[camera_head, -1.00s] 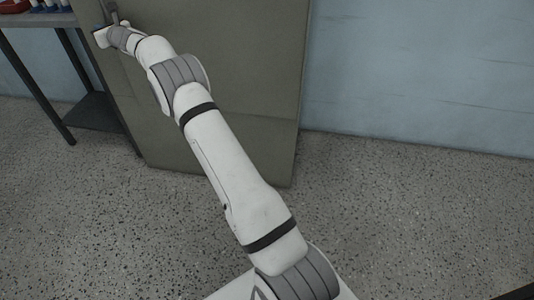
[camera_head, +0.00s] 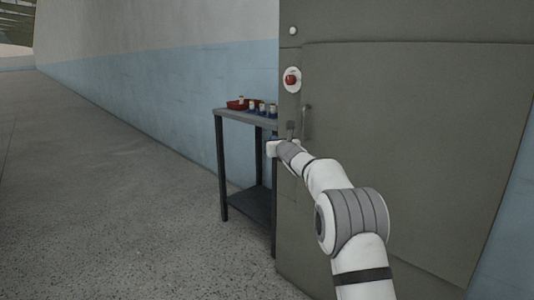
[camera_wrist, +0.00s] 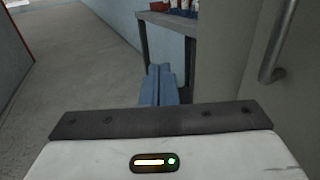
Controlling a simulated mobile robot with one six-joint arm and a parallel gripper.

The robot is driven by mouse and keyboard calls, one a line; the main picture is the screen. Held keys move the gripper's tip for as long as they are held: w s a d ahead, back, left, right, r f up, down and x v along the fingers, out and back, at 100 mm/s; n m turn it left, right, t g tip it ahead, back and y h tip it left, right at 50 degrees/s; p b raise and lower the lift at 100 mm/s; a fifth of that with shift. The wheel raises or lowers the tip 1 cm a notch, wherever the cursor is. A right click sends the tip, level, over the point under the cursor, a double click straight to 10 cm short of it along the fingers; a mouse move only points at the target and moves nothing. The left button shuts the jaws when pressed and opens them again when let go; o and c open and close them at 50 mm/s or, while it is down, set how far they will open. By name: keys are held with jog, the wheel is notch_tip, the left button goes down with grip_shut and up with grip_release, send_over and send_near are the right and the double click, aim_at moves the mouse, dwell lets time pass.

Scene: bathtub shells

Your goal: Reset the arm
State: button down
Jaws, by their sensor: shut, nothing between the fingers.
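My arm reaches from the lower right of the head view up to the front of a grey-green cabinet (camera_head: 400,130). Its white wrist end (camera_head: 272,148) is near the cabinet's left edge, below a red button. In the wrist view my gripper (camera_wrist: 160,72) shows as two blue-grey fingers lying together, empty. The fingers point toward the side table, and the cabinet's vertical handle (camera_wrist: 288,45) is to their right. I cannot tell the exact gap between gripper and cabinet.
A dark side table (camera_head: 232,112) stands left of the cabinet, with a red tray (camera_head: 236,105) and several small white-and-blue containers on top. A red button (camera_head: 291,79) is on the cabinet. Open speckled floor (camera_head: 110,200) lies to the left.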

jog(key=s+a+r+n+g+y+p, duration=0.1)
jog(key=s+r+n+g+y+p, duration=0.15)
jog(key=s+r+n+p, duration=0.9)
jog(key=s+r+n+g+y+p, duration=0.1)
jog(key=s+r+n+g+p, duration=0.3)
jog(key=s+r+n+p, duration=0.7)
jog(key=s+d+n+g+h+p, duration=0.2)
jog(key=s+d+p, duration=0.3)
jog(key=s, duration=0.7)
jog(key=s+d+f+n+g+h+p, duration=0.1)
jog(key=s+d+n+g+h+p, duration=0.2)
jog(key=s, duration=1)
jog(key=s+d+f+n+g+h+p, duration=0.1)
jog(key=s+d+n+g+h+p, duration=0.2)
jog(key=s+d+p, duration=0.5)
jog(key=s+d+n+h, duration=0.1)
jog(key=s, duration=0.4)
jog(key=shift+s, duration=0.25)
jog(key=shift+n, duration=0.25)
